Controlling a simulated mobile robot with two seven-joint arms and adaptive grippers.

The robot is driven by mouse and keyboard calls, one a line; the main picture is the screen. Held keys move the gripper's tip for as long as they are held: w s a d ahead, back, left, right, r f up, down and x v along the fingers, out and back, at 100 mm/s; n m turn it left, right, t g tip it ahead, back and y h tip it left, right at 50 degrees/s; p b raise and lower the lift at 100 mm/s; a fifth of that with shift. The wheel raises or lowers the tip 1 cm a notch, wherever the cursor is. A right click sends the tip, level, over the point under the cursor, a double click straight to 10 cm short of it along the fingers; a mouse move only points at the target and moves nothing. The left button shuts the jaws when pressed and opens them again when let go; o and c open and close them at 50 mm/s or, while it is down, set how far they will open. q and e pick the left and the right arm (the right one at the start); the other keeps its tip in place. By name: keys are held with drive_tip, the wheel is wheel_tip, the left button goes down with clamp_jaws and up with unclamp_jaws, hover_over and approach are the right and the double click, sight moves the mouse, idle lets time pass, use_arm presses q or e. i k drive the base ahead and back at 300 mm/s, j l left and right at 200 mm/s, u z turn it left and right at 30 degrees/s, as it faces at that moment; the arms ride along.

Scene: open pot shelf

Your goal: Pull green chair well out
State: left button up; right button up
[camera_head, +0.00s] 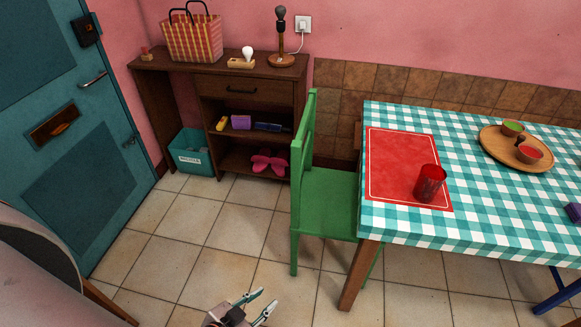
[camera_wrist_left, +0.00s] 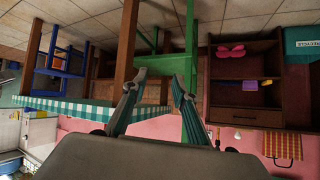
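The green chair (camera_head: 325,200) stands at the left end of the table, its tall back to the left and its seat reaching partly under the cloth. Part of the seat and the far legs are hidden by the table. My left gripper (camera_head: 268,297) is low in the head view, in front of the chair and to its left, apart from it. Its two fingers are spread with nothing between them. In the left wrist view, which is upside down, the open gripper (camera_wrist_left: 158,76) has the chair (camera_wrist_left: 172,65) beyond its fingertips. My right gripper is not in view.
The table (camera_head: 465,235) has a checked cloth, a red mat, a red cup (camera_head: 430,184) and a wooden tray (camera_head: 497,151). A brown shelf (camera_head: 250,88) and a teal bin (camera_head: 190,153) stand behind. Tiled floor left of the chair is clear. A blue chair (camera_wrist_left: 62,58) shows in the wrist view.

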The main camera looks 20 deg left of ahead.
sight(325, 203)
drive_tip(key=j, duration=0.5)
drive_tip(key=k+j+z, duration=0.1)
drive_tip(key=j, duration=0.35)
drive_tip(key=k+j, duration=0.15)
drive_tip(key=j, duration=0.85)
drive_tip(key=k+z, duration=0.05)
